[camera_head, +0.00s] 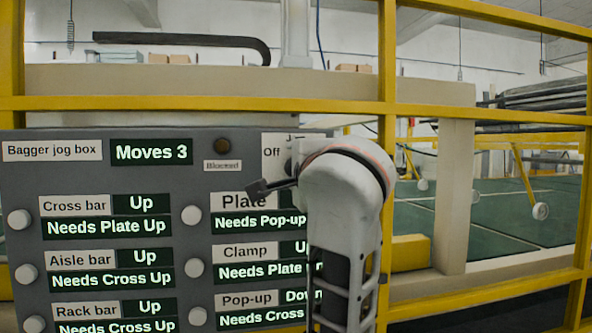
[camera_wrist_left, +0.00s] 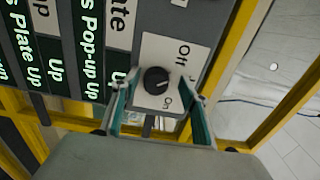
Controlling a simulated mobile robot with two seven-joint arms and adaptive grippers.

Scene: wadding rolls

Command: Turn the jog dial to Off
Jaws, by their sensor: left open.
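The jog dial (camera_wrist_left: 156,81) is a round black knob on a white plate (camera_wrist_left: 172,52) marked Off and On. In the left wrist view it sits between the two fingers of my left gripper (camera_wrist_left: 161,90), which is open around or just in front of it. I cannot tell whether a finger touches it, nor clearly which label it points to. In the head view my left wrist hides the dial; only the Off corner of its plate (camera_head: 272,152) shows. A dark part of my left gripper (camera_head: 270,187) shows beside the wrist. My right gripper is not in view.
The grey jog box panel (camera_head: 200,170) carries a "Moves 3" display (camera_head: 151,152), a dark "Blocked" lamp (camera_head: 222,146) and several white round buttons, including one by Cross bar (camera_head: 19,219). Yellow frame bars (camera_head: 387,70) stand close around the panel.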

